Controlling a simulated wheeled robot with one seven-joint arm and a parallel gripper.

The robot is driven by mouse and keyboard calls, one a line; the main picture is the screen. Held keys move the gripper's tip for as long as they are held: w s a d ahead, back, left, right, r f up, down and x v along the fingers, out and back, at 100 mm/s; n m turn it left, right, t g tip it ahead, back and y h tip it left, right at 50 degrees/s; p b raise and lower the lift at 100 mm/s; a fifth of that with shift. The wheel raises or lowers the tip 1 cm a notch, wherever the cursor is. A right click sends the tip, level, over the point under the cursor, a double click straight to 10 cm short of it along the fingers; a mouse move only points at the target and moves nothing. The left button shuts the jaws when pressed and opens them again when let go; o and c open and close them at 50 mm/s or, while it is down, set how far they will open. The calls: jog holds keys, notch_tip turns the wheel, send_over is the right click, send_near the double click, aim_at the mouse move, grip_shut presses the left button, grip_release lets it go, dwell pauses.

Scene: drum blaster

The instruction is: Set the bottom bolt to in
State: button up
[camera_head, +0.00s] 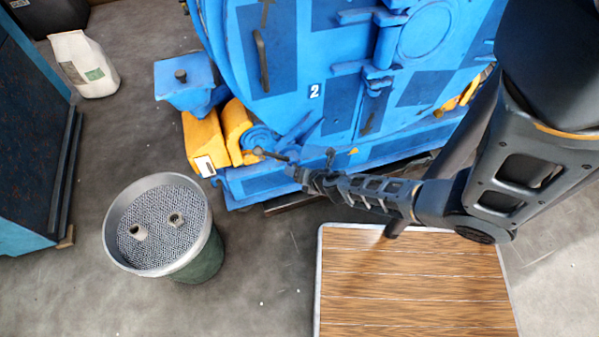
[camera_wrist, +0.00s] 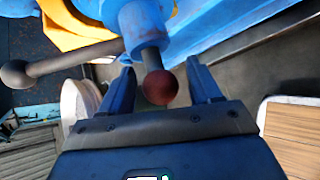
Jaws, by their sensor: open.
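The blue drum blaster (camera_head: 340,75) stands at the top of the head view, with its number 2 door facing me. Low on it, a short rod ending in a dark red ball (camera_wrist: 160,88) points toward the wrist camera; it looks like the bottom bolt, but I cannot be sure. My gripper (camera_wrist: 159,68) is open, with one finger on each side of this rod and a visible gap to both. In the head view, my gripper (camera_head: 315,178) is at the machine's lower front edge. Whether the bolt is in or out cannot be told.
Yellow parts (camera_head: 204,140) flank the machine. A round mesh-topped bin (camera_head: 118,262) stands at lower left, and a wooden-topped platform (camera_head: 415,285) lies below my arm.

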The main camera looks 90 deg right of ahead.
jog(key=p+v, duration=0.2)
jog(key=v, duration=0.5)
jog(key=shift+s+a+r, duration=0.2)
jog(key=shift+s+r, duration=0.05)
jog(key=shift+s, duration=0.05)
jog(key=a+r+m+t+y, duration=0.2)
jog(key=a+r+m, duration=0.4)
jog(key=a+r, duration=0.3)
jog(key=a+r+m+t+y, duration=0.3)
jog(key=a+r+m, duration=0.3)
jog(key=r, duration=1.1)
jog(key=a+r+m+t+y, duration=0.2)
jog(key=a+r+m, duration=0.3)
jog(key=a+r, duration=0.7)
jog(key=shift+w+a+r+m+t, duration=0.35)
jog(key=shift+r+m+t, duration=0.05)
jog(key=shift+r, duration=0.15)
